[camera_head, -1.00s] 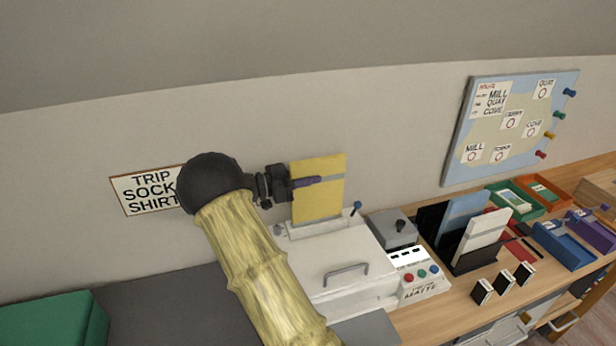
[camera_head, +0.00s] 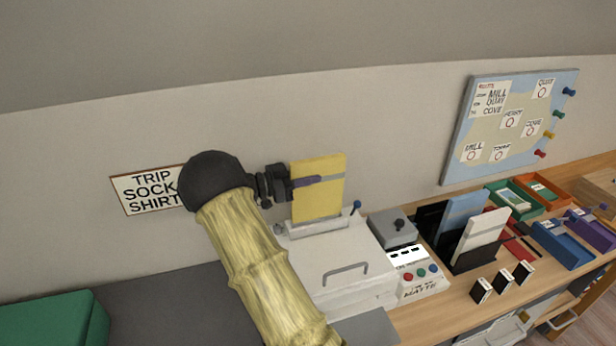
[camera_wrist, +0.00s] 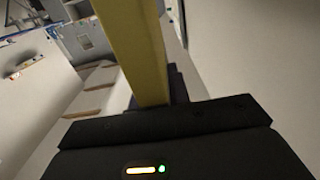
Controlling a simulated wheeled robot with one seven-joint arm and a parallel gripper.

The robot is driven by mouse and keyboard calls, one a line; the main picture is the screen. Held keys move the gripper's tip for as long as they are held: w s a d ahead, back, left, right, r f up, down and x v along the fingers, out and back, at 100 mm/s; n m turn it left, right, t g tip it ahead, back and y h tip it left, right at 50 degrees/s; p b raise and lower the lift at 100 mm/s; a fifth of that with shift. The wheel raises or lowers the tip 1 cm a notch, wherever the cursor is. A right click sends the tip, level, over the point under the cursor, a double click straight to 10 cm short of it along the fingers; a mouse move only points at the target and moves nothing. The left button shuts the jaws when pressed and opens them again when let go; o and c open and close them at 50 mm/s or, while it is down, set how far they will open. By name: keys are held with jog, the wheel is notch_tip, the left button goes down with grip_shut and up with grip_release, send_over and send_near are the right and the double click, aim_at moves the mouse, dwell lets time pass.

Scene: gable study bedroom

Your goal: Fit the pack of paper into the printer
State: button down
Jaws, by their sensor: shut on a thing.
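A yellow pack of paper (camera_head: 318,196) stands upright above the rear feed slot of the white printer (camera_head: 330,262). Its lower edge meets the slot's raised rim (camera_head: 318,228), but I cannot tell how deep it sits. My gripper (camera_head: 308,182) comes from the left and is shut on the pack, with a finger across its front face. In the wrist view the pack (camera_wrist: 138,50) shows edge-on, rising from between the jaws (camera_wrist: 158,103). The far finger is hidden behind the pack.
A grey box (camera_head: 393,230) and a button panel (camera_head: 418,280) stand right of the printer. A black rack (camera_head: 470,258) holds upright folders. Three small black-and-white packs (camera_head: 503,284) stand on the desk's front. The wall is close behind the pack.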

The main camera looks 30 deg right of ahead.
aim_at(308, 197)
jog(key=shift+f+b, duration=1.8)
jog(key=shift+f, duration=1.75)
jog(key=shift+r, duration=0.1)
notch_tip(308, 197, up, 6)
jog(key=p, duration=0.5)
jog(key=shift+r, duration=0.15)
dwell(1.3)
jog(key=shift+p, duration=0.35)
dwell(1.8)
